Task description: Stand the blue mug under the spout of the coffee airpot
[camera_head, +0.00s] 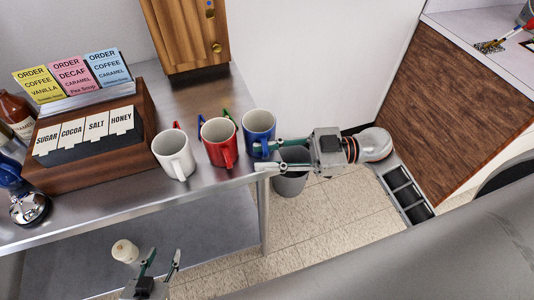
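The blue mug (259,126) stands upright near the right end of the steel counter (115,200), with its handle toward my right gripper (262,157). My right gripper is open, its fingers spread beside the mug, with the handle at or between the tips. Whether they touch it I cannot tell. My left gripper (163,258) is open and empty, low in front of the counter. I cannot make out a coffee airpot or its spout in this view.
A red mug (219,143) stands close left of the blue mug, and a white mug (174,155) beyond it. A wooden condiment box (90,135), a wooden cabinet (187,35) and a silver bell-like object (29,208) are further left. A grey bin (290,183) is on the floor.

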